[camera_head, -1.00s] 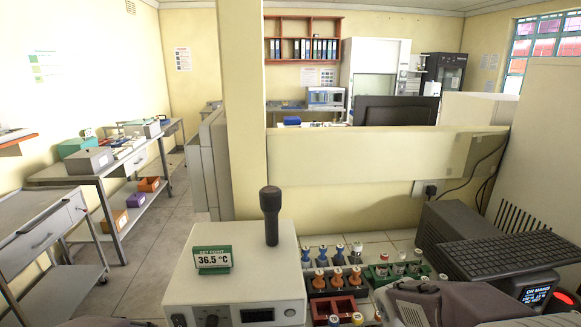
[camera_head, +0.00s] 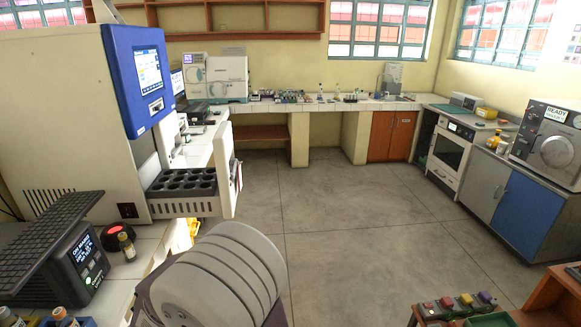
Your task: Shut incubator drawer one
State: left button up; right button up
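A large cream machine (camera_head: 55,110) with a blue front panel (camera_head: 140,75) and a screen stands at the left. Below the panel, a drawer-like tray (camera_head: 182,207) with dark round wells stands out from the machine, with a white upright front plate (camera_head: 224,170) at its right end. I cannot tell whether this is incubator drawer one; no drawer number is legible. Neither of my grippers is in view.
A rounded, ribbed white shape (camera_head: 215,275) fills the bottom centre, near the tray. A small dark box with a screen (camera_head: 80,262) stands at the lower left. Open grey floor (camera_head: 340,225) lies to the right. A bench (camera_head: 330,104) runs along the back wall.

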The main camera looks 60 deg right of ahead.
aim_at(205, 191)
jog(key=l+z, duration=0.25)
jog(key=z, duration=0.25)
jog(key=k+l+z, duration=0.1)
jog(key=l+z, duration=0.5)
jog(key=z, duration=0.35)
jog(key=i, duration=0.1)
